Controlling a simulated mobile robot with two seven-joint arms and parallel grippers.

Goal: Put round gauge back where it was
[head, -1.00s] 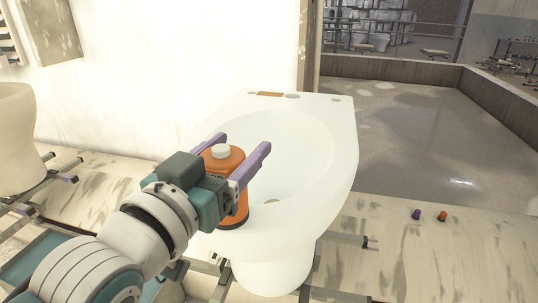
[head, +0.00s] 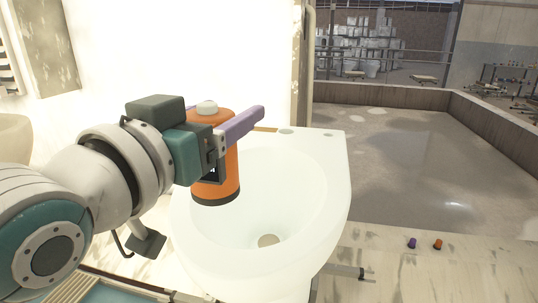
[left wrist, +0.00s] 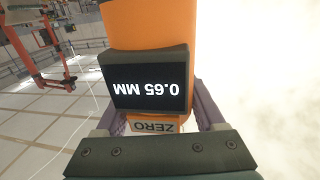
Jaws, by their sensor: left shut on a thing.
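The round gauge (head: 222,187) is an orange cylinder with a dark base band and a pale cap on top. My left gripper (head: 238,122) is shut on it, with purple fingers on either side. It is held upright in front of the white toilet bowl (head: 335,190), over the bowl's left rim in the head view. In the left wrist view the gauge (left wrist: 150,25) fills the middle, its dark display reading 0.65 MM upside down, with a ZERO label below. Whether its base touches the bowl cannot be told. My right gripper is not in view.
A purple knob-like piece (head: 412,243) and an orange one (head: 438,244) lie on the worn pale surface at right. A walled grey basin (head: 410,160) lies beyond. Another pale ceramic piece (head: 14,138) stands at the left edge. A white wall is behind the bowl.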

